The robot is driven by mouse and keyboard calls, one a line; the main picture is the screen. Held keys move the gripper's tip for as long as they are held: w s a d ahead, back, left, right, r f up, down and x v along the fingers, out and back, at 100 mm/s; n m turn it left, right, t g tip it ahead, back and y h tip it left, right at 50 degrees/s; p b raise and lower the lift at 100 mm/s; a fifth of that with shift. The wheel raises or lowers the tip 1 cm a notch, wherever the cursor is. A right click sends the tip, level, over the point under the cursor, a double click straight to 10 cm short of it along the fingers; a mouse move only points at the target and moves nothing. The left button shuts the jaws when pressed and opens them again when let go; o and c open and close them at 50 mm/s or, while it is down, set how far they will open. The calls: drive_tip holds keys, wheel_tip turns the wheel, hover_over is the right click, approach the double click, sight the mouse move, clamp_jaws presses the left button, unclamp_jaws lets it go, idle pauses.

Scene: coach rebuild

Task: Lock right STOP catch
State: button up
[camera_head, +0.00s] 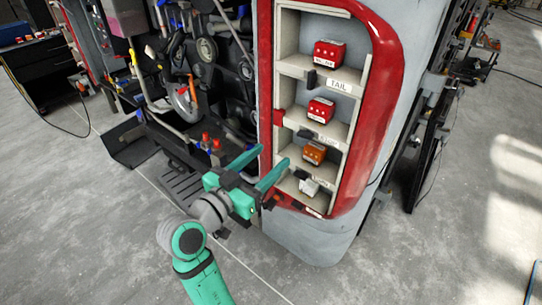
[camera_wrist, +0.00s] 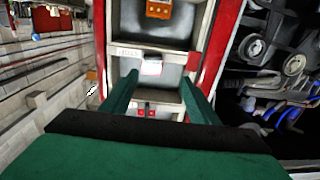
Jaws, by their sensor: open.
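A red-framed panel (camera_head: 383,45) holds a column of open compartments. The top one holds a red lamp block (camera_head: 329,53) above a label reading TAIL. Below are a second red block (camera_head: 320,110), an orange block (camera_head: 313,152) and a white block (camera_head: 308,187). Small dark tabs stand on the shelf edges, one (camera_head: 305,134) below the second red block; the lower labels are too small to read. My gripper (camera_head: 273,157) is open and empty, in front of the panel's lower left. In the wrist view an orange block (camera_wrist: 158,9) and a white block (camera_wrist: 152,67) show beyond the fingers.
Dark machinery with hoses and wheels (camera_head: 208,48) stands left of the panel. A black cabinet (camera_head: 45,70) is at the far left. A dark frame (camera_head: 430,150) stands at the right. Grey floor (camera_head: 455,250) is clear at the lower right.

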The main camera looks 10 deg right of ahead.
drive_tip(key=shift+v, duration=0.8)
drive_tip(key=shift+a, duration=0.15)
drive_tip(key=v, duration=1)
drive_tip(key=shift+s+a, duration=0.2)
drive_tip(key=n, duration=0.1)
approach(303, 135)
drive_tip(key=x, duration=0.8)
drive_tip(key=shift+w+f, duration=0.1)
drive_tip(key=shift+g, duration=0.3)
drive_tip(key=shift+c, duration=0.6)
drive_tip(key=shift+d, duration=0.1)
drive_tip(key=c, duration=0.9)
